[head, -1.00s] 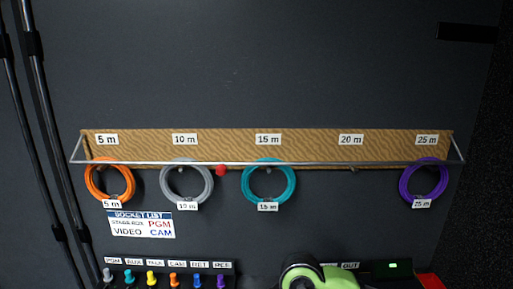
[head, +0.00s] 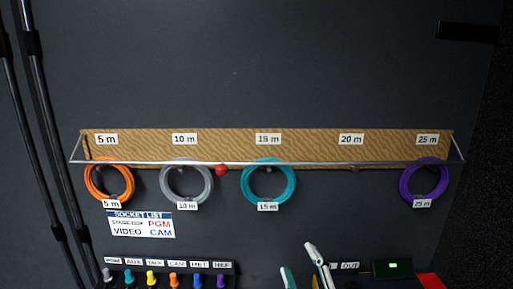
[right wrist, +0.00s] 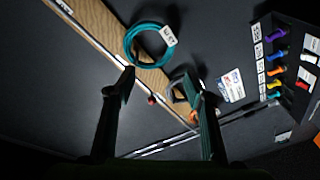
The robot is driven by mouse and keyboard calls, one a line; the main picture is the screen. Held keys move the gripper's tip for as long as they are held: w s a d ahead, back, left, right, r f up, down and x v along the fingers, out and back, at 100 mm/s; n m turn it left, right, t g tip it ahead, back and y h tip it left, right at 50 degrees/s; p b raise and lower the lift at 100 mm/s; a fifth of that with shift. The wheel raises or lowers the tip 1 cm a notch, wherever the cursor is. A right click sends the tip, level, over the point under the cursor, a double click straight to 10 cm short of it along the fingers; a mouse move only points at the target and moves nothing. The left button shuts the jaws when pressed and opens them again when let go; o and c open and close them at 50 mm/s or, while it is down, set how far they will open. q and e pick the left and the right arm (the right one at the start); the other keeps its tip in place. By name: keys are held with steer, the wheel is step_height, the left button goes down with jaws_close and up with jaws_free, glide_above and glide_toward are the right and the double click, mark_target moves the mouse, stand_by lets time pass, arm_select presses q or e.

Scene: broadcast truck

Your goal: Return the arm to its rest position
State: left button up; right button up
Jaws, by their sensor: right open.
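My right gripper (head: 298,260) shows at the bottom edge of the head view, right of centre, with its two fingers apart and pointing up. In the right wrist view its fingers (right wrist: 160,84) stand wide apart with nothing between the tips; the wooden board and coils show beyond them. The rest of my right arm is out of the head view. My left gripper is in neither view.
A wooden board (head: 226,147) with a metal rail holds orange (head: 90,187), grey (head: 164,187), teal (head: 246,187) and purple (head: 405,187) cable coils. The 20 m place is bare. Below is a row of coloured plugs (head: 151,278).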

steer(key=s+d+f+m+g+h, duration=0.1)
steer(key=s+d+f+m+g, duration=0.15)
steer(key=f, duration=0.35)
steer(key=s+d+f+m+g+h, duration=0.2)
steer(key=d+f, duration=0.2)
steer(key=f, duration=0.2)
steer(key=s+d+f+m+g, duration=0.25)
steer(key=s+f+g, duration=0.25)
steer(key=s+f, duration=0.45)
steer(key=s+d+f+m+g, duration=0.25)
steer(key=s+f+g, duration=0.3)
steer(key=s, duration=0.65)
step_height(320, 180, down, 33)
steer(key=s+b, duration=0.3)
steer(key=b, duration=0.3)
steer(key=s+d+f+g+b, duration=0.1)
steer(key=s+f+b, duration=0.1)
steer(key=s+f, duration=0.6)
steer(key=s+d+f+b, duration=0.1)
steer(key=s+f+b, duration=0.1)
steer(key=s+f, duration=0.6)
step_height(320, 180, down, 4)
steer(key=shift+s+d+r+g, duration=0.1)
steer(key=shift+s+d+g, duration=0.15)
steer(key=shift+g, duration=0.15)
